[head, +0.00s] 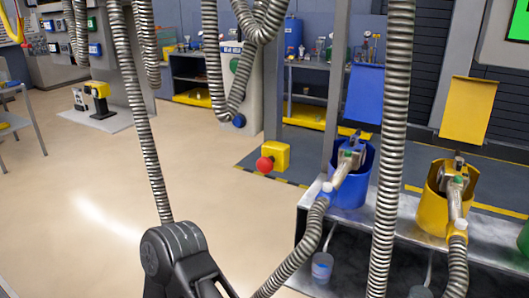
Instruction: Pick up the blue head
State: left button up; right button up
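The blue head (350,158), a metal filling nozzle with a grey handle and a blue collar, rests tilted in a blue holder (352,188) on the metal bench at the right. A ribbed metal hose (302,252) runs down from its collar. The lower part of the nozzle inside the holder is hidden. A black jointed part, apparently of my own arm, shows at the bottom left of centre, apart from the bench. No gripper fingertips are visible, and nothing is seen touching the blue head.
A similar head (453,192) sits in a yellow holder (432,208) to the right. A thick hanging hose (390,150) passes close beside the blue holder. A yellow box with a red button (265,164) stands behind the bench.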

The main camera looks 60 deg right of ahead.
aim_at(350, 164)
jog(key=z, duration=3.55)
